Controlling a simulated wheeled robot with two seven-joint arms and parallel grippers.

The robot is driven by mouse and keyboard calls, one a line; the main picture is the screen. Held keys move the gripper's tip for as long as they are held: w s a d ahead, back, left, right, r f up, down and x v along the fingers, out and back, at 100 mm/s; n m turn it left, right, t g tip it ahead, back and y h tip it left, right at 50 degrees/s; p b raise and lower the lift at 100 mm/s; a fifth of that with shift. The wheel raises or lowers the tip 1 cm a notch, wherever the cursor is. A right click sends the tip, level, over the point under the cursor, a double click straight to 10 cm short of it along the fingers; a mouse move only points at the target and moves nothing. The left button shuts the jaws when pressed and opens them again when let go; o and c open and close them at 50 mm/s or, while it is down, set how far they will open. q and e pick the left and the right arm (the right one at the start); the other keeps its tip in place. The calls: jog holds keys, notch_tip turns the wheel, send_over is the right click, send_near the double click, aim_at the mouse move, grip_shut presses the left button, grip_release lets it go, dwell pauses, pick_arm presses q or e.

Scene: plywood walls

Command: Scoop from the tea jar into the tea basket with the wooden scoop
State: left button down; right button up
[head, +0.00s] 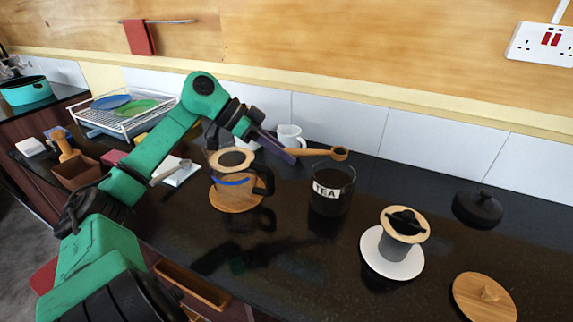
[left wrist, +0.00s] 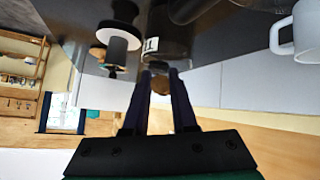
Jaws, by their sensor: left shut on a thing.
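My left gripper (head: 288,153) is shut on the wooden scoop (head: 322,153), which it holds roughly level. The scoop's round bowl (head: 340,153) points right, above the dark glass tea jar (head: 331,204) with its white TEA label. The jar stands upright and open on the black counter; its contents are hard to make out. In the left wrist view the scoop (left wrist: 160,85) shows between the fingers. A grey cylinder with a wooden rim, apparently the tea basket (head: 400,233), stands on a white saucer (head: 374,258) right of the jar. My right gripper is out of view.
A mug (head: 231,187) with a wooden-rimmed top stands on a round wooden board (head: 235,204), close under my left arm. A black lid (head: 478,208) and a wooden lid (head: 483,303) lie at right. White mugs (head: 290,136) stand behind. The front middle counter is clear.

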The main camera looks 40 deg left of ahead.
pick_arm(q)
jog(key=shift+s+a+f+b, duration=0.1)
jog(key=shift+f+b, duration=0.2)
jog(key=shift+b, duration=0.15)
jog(key=r, duration=0.1)
jog(key=r+p, duration=0.1)
jog(key=r, duration=0.1)
jog(key=shift+s+a+r+h+p, duration=0.2)
jog(key=shift+s+a+h+p, duration=0.05)
jog(key=shift+a+h+p, duration=0.1)
jog(key=shift+s+r, duration=0.15)
jog(key=shift+r, duration=0.35)
